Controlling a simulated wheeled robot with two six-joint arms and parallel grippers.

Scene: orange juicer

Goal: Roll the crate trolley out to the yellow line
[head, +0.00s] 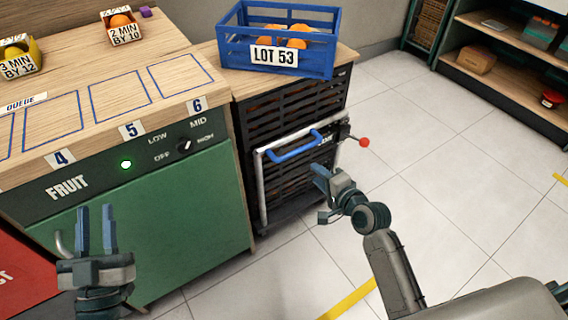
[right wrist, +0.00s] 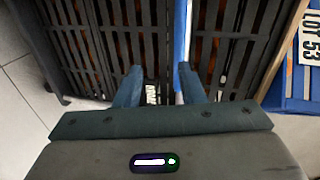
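The crate trolley (head: 305,100) is a dark slatted cart at the end of the counter, with orange fruit showing through its slats. Its pale front frame carries a blue handle (head: 295,147). In the right wrist view the blue handle (right wrist: 182,40) runs along the inner side of the right-hand finger. My right gripper (head: 323,194) is open in front of the trolley, below and right of the handle; contact cannot be told. My left gripper (head: 97,230) is open and empty before the green cabinet. A yellow line (head: 348,300) shows on the floor, partly hidden by my arm.
A blue crate (head: 325,58) marked LOT 53 stands on the trolley's wooden top. A lever with a red knob (head: 364,142) sticks out at its right. The green cabinet (head: 185,220) adjoins on the left. Shelves (head: 500,85) stand far right; tiled floor between is clear.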

